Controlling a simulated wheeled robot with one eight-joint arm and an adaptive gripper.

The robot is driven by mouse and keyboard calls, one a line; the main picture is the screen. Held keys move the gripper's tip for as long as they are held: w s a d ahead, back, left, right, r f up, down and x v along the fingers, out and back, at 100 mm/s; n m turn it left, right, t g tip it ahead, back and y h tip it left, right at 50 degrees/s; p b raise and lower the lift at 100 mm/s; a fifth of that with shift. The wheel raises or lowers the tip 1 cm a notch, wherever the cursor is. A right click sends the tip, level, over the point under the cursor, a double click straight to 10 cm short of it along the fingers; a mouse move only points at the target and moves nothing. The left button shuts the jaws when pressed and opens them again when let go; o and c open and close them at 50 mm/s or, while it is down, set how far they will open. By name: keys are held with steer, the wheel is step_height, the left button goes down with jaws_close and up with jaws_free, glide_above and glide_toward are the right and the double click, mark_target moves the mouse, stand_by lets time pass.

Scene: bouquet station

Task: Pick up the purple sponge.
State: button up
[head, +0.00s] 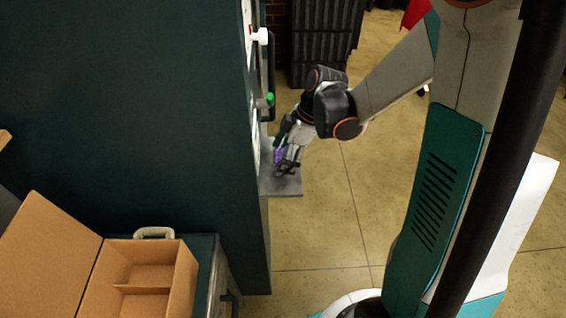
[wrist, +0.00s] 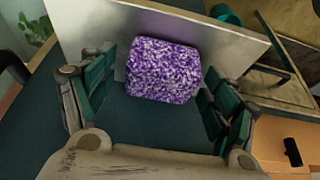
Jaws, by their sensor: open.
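The purple sponge (wrist: 164,70) is a speckled purple and white block in the wrist view. It lies against a pale grey shelf (wrist: 95,28). My gripper (wrist: 158,95) is open, with one teal-padded finger on each side of the sponge and a gap on both sides. In the head view my gripper (head: 290,157) is at the small grey shelf (head: 285,187) on the side of the dark cabinet. A bit of the purple sponge (head: 279,156) shows there, mostly hidden by my gripper.
The tall dark teal cabinet (head: 130,110) stands left of my gripper. An open cardboard box (head: 190,275) with compartments sits at lower left. Black stacked crates (head: 325,40) stand at the back. The floor to the right of the shelf is clear.

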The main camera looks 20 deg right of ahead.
steer(key=shift+c, duration=0.2)
steer(key=c, duration=1)
steer(key=shift+r, duration=0.15)
steer(key=shift+d+r+p, duration=0.2)
steer(key=shift+r+p, duration=0.2)
steer(key=shift+p, duration=0.05)
steer(key=r+p, duration=0.1)
steer(key=r, duration=0.1)
steer(key=r+p, duration=0.1)
steer(key=r, duration=0.1)
steer(key=r+p, duration=0.1)
steer(key=r, duration=0.1)
steer(key=shift+s+d+r, duration=0.2)
steer(key=shift+d+r, duration=0.05)
steer(key=shift+d, duration=0.05)
steer(key=s+d+p, duration=0.1)
steer(key=s+d, duration=0.1)
steer(key=d, duration=0.4)
steer(key=s+d, duration=0.2)
steer(key=d, duration=0.4)
steer(key=s+d+p, duration=0.1)
steer(key=d, duration=0.5)
steer(key=shift+s+f+p, duration=0.25)
steer(key=shift+s+p, duration=0.05)
steer(key=shift+s, duration=0.1)
